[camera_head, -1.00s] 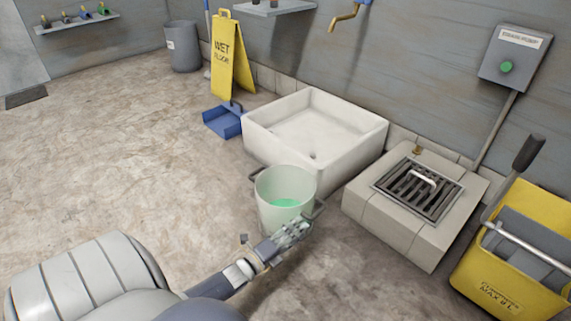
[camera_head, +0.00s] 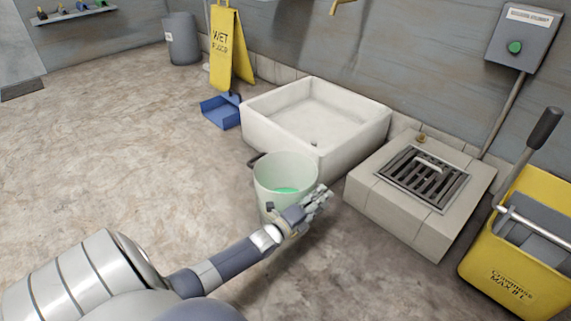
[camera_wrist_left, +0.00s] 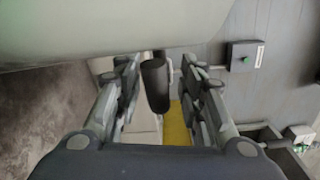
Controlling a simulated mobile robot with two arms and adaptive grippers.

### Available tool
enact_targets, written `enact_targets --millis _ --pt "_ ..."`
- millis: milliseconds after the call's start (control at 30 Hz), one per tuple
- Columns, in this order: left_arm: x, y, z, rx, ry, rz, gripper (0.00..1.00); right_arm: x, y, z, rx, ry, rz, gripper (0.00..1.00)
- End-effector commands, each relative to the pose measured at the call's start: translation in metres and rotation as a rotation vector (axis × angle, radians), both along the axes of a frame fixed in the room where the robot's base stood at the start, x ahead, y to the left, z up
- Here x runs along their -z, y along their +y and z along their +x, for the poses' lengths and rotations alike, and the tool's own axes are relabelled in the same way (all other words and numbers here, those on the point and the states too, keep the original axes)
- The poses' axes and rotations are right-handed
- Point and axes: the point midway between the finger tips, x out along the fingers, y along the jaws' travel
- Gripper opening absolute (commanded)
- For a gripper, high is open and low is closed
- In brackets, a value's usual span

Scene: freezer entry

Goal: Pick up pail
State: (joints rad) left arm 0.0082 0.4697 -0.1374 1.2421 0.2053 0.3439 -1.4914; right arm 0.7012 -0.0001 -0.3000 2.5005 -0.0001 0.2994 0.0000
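A pale, translucent pail (camera_head: 283,178) with green liquid inside stands on the floor in front of the basin. A dark grip of its handle (camera_head: 257,158) shows at its far left rim. My left gripper (camera_head: 322,196) is at the pail's near right side and hides part of it. In the left wrist view the pail's pale wall (camera_wrist_left: 100,28) fills the top. There a dark cylindrical handle grip (camera_wrist_left: 156,85) lies between the two spread fingers of my left gripper (camera_wrist_left: 161,68), with gaps on both sides. My right gripper is not in view.
A white basin (camera_head: 352,140) stands right behind the pail. A block with a drain grate (camera_head: 425,178) is to the right, then a yellow mop bucket (camera_head: 505,275). A blue dustpan (camera_head: 221,111) and a yellow wet-floor sign (camera_head: 230,48) stand behind. The floor at left is clear.

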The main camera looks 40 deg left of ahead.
Motion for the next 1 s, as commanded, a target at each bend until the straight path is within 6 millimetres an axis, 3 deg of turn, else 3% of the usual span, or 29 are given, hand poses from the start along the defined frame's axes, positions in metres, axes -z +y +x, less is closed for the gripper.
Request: enact_targets --millis 133,300,1000 --pt "-0.001 0.0 0.0 0.0 0.0 0.0 0.36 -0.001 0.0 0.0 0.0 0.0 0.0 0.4" --pt "0.0 0.0 0.0 0.0 0.0 0.0 0.0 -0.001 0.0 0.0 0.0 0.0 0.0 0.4" --pt "-0.012 0.0 0.001 0.003 -0.012 0.01 0.0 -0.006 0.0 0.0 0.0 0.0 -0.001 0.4"
